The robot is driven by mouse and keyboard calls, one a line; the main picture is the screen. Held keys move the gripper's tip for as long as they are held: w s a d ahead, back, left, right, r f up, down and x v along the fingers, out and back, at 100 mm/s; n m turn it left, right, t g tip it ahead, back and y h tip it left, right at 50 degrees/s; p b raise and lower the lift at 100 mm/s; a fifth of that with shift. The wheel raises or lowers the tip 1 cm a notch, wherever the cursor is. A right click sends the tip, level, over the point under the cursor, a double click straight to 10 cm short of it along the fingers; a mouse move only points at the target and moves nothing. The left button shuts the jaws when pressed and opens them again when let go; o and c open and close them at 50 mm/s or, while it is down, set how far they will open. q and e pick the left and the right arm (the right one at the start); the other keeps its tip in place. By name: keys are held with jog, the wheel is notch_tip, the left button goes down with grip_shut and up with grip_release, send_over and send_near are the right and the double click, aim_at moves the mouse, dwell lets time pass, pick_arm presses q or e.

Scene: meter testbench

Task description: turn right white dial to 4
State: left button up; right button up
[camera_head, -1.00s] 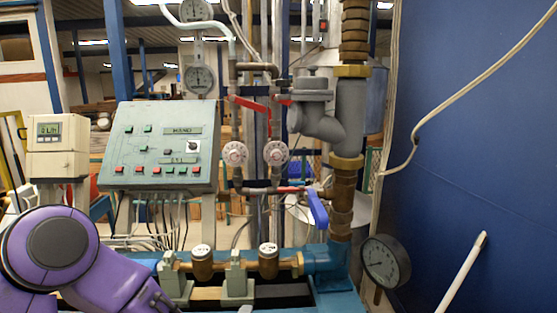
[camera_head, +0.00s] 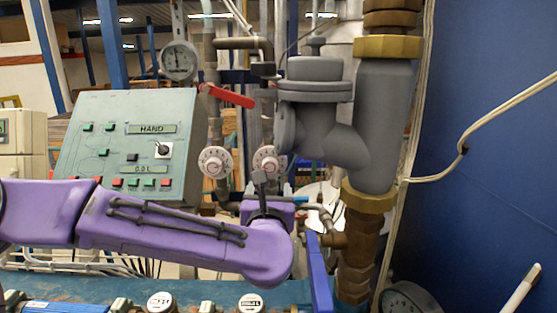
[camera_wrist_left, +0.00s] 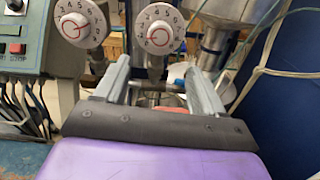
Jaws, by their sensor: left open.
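The right white dial (camera_head: 268,160) is a round white knob with a red ring and numbers around its face, on a pipe behind my left wrist. It also shows in the left wrist view (camera_wrist_left: 159,29), top centre, with its whole face visible. The left white dial (camera_head: 214,161) is beside it and also shows in the left wrist view (camera_wrist_left: 80,21). My left gripper (camera_wrist_left: 157,66) is open and empty, its two fingers spread just below the right dial in that view, not around it. My right gripper is not in view.
A control panel (camera_head: 125,140) stands left of the dials. A blue wall (camera_head: 490,170) closes the right side.

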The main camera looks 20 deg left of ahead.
aim_at(270, 168)
pick_arm(q)
jog(key=p+x, duration=0.1)
jog(key=x, duration=0.2)
jog(key=p+x, duration=0.2)
jog(key=x, duration=0.2)
jog(key=r+p+x, duration=0.1)
jog(key=p+x, duration=0.1)
jog(key=x, duration=0.1)
jog(key=shift+w, duration=0.3)
jog(key=shift+s, duration=0.25)
jog(key=c, duration=1.1)
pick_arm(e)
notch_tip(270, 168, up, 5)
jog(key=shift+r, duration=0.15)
